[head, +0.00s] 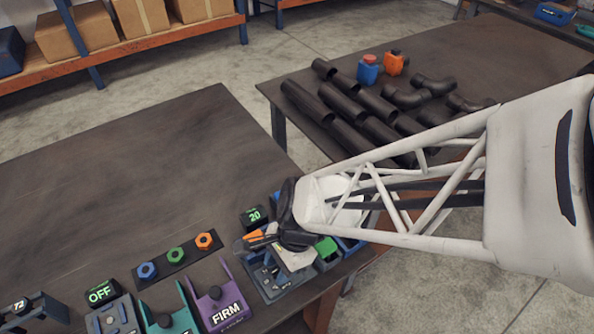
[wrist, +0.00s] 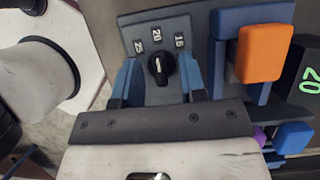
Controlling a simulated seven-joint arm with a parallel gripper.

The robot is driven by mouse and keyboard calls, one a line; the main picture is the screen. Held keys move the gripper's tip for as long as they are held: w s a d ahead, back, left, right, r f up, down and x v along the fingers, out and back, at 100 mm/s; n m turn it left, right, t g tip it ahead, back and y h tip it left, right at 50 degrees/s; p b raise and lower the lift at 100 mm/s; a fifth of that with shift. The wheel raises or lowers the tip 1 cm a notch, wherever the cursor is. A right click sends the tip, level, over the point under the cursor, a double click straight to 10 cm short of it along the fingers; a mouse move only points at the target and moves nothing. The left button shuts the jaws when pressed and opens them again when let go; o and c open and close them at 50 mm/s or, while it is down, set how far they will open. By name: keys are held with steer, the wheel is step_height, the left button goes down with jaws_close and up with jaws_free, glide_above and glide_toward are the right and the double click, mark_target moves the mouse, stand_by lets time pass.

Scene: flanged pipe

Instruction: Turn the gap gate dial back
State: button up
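The gap gate dial (wrist: 161,68) is a round black knob with a white pointer line, on a grey-blue plate (wrist: 178,24) in the wrist view. Labels 25, 20 and what looks like 16 arc above it. The pointer faces roughly up, towards the 20. My gripper (wrist: 158,75) is open, with one finger on each side of the knob. A gap shows between the knob and each finger, so it is not gripped. In the head view my gripper (head: 288,222) is over the gate station and hides the dial. A black display (head: 254,217) reads 20 in green.
An orange block (wrist: 262,53) on a blue holder stands right of the dial. Purple FIRM (head: 220,305) and teal fixtures, an OFF display (head: 101,293) and coloured hex knobs (head: 176,255) stand left. Black pipes (head: 345,105) lie on the far table. The near tabletop's upper area is clear.

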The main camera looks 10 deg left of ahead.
jaws_close()
steer(key=shift+n, duration=0.4)
steer(key=n+g+h, duration=0.1)
steer(key=n, duration=0.3)
steer(key=shift+h, duration=0.4)
steer(key=n+h, duration=0.1)
steer(key=n, duration=0.4)
steer(key=shift+a+h, duration=0.1)
steer(key=shift+h, duration=0.3)
steer(key=shift+f, duration=0.1)
jaws_free()
